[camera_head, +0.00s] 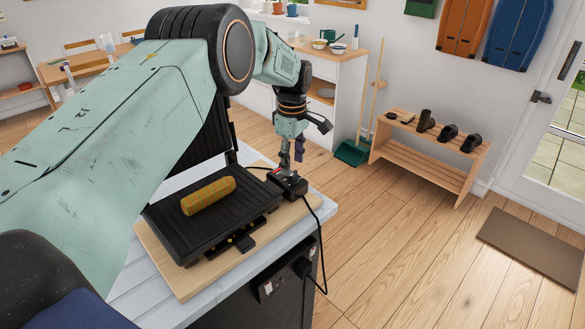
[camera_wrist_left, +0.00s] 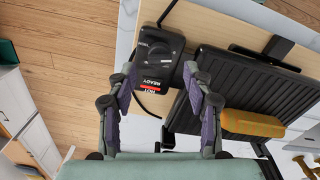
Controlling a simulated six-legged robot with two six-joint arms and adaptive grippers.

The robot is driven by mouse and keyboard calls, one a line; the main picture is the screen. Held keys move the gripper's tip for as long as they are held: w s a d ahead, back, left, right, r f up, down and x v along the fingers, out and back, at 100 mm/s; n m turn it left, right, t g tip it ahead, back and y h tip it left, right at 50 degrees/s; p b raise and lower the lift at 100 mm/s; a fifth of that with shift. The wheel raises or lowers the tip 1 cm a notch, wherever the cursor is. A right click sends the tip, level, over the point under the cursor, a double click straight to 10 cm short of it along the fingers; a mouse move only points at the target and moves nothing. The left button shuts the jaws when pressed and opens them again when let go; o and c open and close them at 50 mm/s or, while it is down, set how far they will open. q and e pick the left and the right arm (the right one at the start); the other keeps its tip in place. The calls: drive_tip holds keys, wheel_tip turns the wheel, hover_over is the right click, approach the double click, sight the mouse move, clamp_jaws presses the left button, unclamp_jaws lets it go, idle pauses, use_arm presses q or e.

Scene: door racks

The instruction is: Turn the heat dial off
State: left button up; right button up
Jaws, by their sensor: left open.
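The heat dial (camera_wrist_left: 158,50) is a dark round knob on a black control box (camera_head: 290,184) at the right side of the open grill (camera_head: 168,221). My left gripper (camera_head: 291,156) points down just above the box. In the left wrist view its purple-padded fingers (camera_wrist_left: 159,72) are spread, one on each side of the box, with nothing held between them. I cannot tell whether a finger touches the box. The dial's face is too small to read its setting. My right gripper is not in view.
A golden-brown loaf-shaped item (camera_head: 208,195) lies on the black grill plate. The grill stands on a wooden board (camera_head: 165,268) on a white table. A black cord (camera_head: 322,232) hangs to a socket on the table's side.

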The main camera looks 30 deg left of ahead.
use_arm(q)
wheel_tip(320, 180, up, 9)
idle(0.3)
drive_tip(key=shift+f, duration=0.2)
